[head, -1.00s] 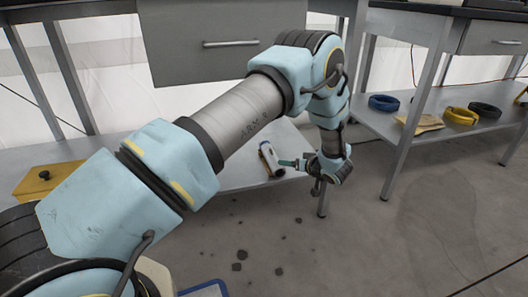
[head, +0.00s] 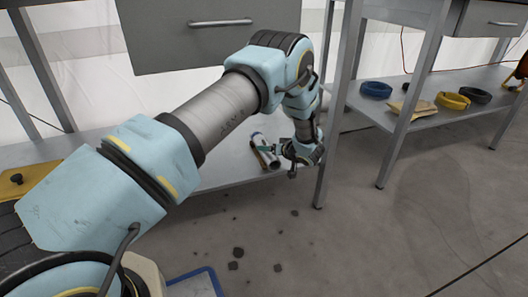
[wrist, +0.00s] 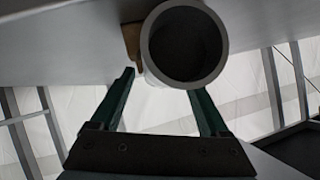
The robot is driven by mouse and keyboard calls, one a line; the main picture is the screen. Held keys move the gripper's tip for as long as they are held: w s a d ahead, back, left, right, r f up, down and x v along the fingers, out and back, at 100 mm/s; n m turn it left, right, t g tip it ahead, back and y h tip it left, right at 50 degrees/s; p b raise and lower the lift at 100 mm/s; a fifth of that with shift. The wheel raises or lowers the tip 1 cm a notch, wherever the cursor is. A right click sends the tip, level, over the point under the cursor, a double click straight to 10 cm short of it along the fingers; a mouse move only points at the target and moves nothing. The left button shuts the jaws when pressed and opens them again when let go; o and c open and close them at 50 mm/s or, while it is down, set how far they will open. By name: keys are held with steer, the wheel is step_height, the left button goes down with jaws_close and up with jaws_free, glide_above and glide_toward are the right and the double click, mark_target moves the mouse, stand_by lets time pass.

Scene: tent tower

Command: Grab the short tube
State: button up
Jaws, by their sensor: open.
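The short tube (head: 259,140) is whitish with a blue tint and lies on the low shelf (head: 222,176) near its front edge. In the wrist view its round open end (wrist: 156,62) faces the camera, at the top and right of centre. My gripper (head: 272,150) is at the tube in the head view. In the wrist view my gripper (wrist: 162,80) has its two green fingers apart. The tube's end overlaps the right fingertip and hides it; the left finger stands clear of the tube. Contact cannot be told.
A brown piece (wrist: 132,40) sits beside the tube. A table leg (head: 330,130) stands just right of my gripper. A grey drawer (head: 190,35) hangs above. A yellow box (head: 18,182) is at left. Blue (head: 376,89) and yellow (head: 453,100) rings lie on the right shelf.

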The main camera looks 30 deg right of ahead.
steer(key=b+x, duration=0.1)
steer(key=x, duration=0.3)
steer(key=shift+r+b, duration=0.1)
steer(key=shift+b, duration=0.2)
steer(key=shift+r, duration=0.1)
jaws_close()
